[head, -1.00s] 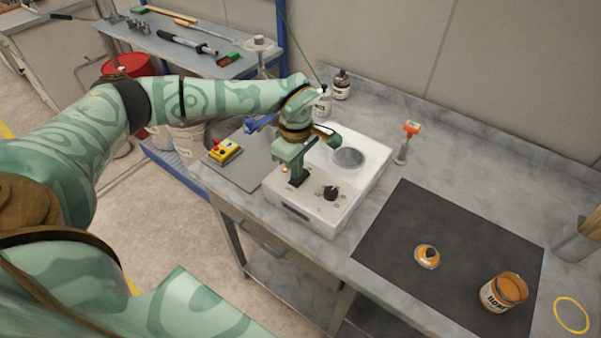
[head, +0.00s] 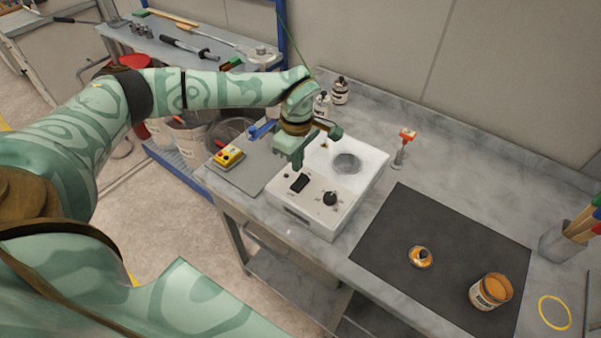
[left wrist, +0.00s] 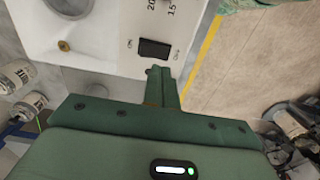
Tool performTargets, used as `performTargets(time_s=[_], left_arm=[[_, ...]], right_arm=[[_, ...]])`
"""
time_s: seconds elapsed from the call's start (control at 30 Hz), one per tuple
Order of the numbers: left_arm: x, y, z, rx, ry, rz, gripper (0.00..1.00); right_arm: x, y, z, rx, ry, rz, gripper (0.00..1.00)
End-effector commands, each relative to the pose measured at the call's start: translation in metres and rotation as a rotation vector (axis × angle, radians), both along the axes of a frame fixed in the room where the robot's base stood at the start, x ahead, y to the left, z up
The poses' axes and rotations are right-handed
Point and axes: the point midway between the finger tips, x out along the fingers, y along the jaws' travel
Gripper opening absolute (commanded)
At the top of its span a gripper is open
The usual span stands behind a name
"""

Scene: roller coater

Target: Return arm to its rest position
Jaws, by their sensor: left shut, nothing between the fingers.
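My left gripper (head: 298,164) is shut and empty. It is just above the near left part of a white machine (head: 316,211) with a round well, a black rocker switch (head: 299,183) and a black knob (head: 330,198). In the left wrist view the shut fingers (left wrist: 158,72) point at the edge of the machine beside the rocker switch (left wrist: 154,49). I cannot tell from the pictures whether the fingertips touch the machine. My right gripper is not in view.
A yellow control box (head: 229,157) lies left of the machine. Two bottles (head: 340,91) and an orange-topped tool (head: 404,147) stand behind it. A dark mat (head: 425,290) at right holds an orange-filled can (head: 490,291) and an orange-rimmed lid (head: 420,257).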

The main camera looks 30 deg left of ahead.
Motion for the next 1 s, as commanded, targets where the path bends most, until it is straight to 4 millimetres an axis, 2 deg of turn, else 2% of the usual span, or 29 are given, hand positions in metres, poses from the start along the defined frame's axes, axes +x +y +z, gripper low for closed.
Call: performTargets(time_s=[0.03,0.17,0.67,0.73,0.77,0.87,0.97,1.0], left_arm=[[0.000,0.000,0.010,0.000,-0.001,0.000,0.00],[0.000,0.000,0.018,0.000,0.000,-0.001,0.00],[0.000,0.000,0.017,-0.001,0.000,-0.001,0.00],[-0.001,-0.006,0.015,-0.016,-0.001,-0.006,0.00],[-0.002,-0.011,0.014,-0.033,-0.002,-0.011,0.00],[-0.010,-0.052,0.005,-0.157,-0.010,-0.035,0.00],[-0.028,-0.125,0.000,-0.400,-0.017,-0.044,0.00],[-0.038,-0.159,0.004,-0.527,-0.016,-0.032,0.00]], right_arm=[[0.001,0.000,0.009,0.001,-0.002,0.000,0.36],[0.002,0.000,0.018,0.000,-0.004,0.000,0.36],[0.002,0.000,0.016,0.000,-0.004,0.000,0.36],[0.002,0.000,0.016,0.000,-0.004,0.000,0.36],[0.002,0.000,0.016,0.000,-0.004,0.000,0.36],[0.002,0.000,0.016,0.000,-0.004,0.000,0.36],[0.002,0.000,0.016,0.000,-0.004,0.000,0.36],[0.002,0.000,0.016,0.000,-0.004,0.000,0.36]])
